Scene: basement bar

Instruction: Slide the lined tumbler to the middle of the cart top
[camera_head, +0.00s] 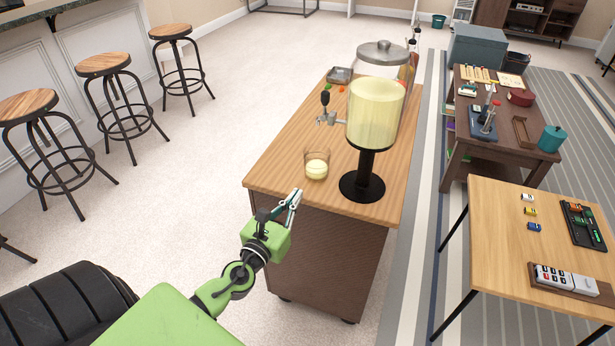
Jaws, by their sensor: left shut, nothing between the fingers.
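The tumbler (317,164) is a short clear glass with pale yellow liquid in it. It stands upright on the wooden cart top (283,150), near the front left part, just left of the drink dispenser's base. Lines on the glass are too small to make out. My left gripper (293,198) is shut and empty at the front edge of the cart, a little below and left of the tumbler in the picture. It looks apart from the glass. My right gripper is not in view.
A tall dispenser (375,112) of yellow drink on a black stand (362,186) fills the cart's right side; its tap (327,112) reaches left, beyond the tumbler. A small tray (340,75) lies at the far end. A light wooden table (500,235) stands to the right.

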